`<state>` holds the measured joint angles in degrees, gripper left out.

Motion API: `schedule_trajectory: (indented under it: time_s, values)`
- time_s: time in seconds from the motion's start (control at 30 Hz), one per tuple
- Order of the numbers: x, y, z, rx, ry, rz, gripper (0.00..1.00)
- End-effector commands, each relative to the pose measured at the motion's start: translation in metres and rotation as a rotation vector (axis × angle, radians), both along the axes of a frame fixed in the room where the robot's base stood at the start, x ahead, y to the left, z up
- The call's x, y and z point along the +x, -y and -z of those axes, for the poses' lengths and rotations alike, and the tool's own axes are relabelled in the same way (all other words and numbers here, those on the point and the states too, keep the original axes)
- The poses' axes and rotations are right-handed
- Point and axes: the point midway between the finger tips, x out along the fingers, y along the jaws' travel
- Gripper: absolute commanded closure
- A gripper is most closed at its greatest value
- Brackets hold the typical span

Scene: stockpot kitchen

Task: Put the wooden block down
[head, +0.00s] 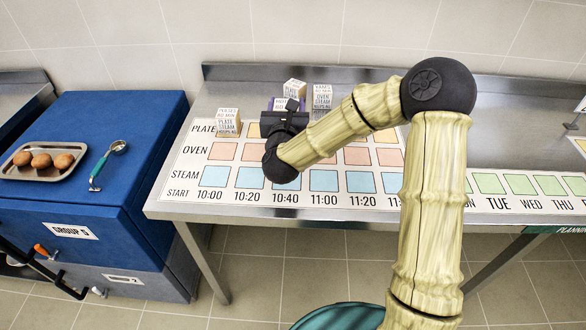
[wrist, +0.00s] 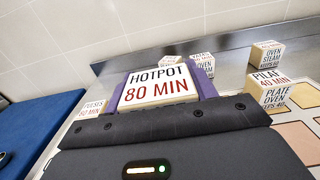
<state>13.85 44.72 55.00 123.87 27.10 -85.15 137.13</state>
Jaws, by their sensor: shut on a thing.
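A wooden block (wrist: 157,86) marked HOTPOT 80 MIN is in my gripper, between purple finger pads, in the wrist view. In the head view my gripper (head: 283,104) is over the back part of the planning chart, near the PLATE row around 10:40, and my own wrist hides most of the block. My gripper is shut on the block. I cannot tell whether the block touches the surface. The white chart (head: 187,193) lies on a steel table, with rows PLATE, OVEN and STEAM and start times along the front.
A PULSES block (head: 228,122) stands left of my gripper, on the PLATE row. Two more blocks (head: 294,87) (head: 322,97) stand close behind and right of it. A PILAF block (wrist: 270,90) is at the right in the wrist view. Front chart cells are clear.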

Motion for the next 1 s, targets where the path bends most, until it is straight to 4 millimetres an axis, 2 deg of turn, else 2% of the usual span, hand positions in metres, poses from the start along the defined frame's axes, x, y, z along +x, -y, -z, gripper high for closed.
schedule_trajectory:
  time_s: [0.37,0.47,0.73,0.83,1.0]
  values:
    - [-0.002,-0.002,0.001,0.000,0.000,-0.005,0.70]
    - [-0.002,-0.003,0.010,-0.001,-0.003,-0.006,0.70]
    - [-0.003,-0.004,0.056,-0.001,-0.003,-0.007,0.70]
    - [-0.002,-0.003,0.062,0.000,-0.001,-0.007,0.70]
    - [-0.001,0.001,0.062,0.000,0.001,0.000,0.70]
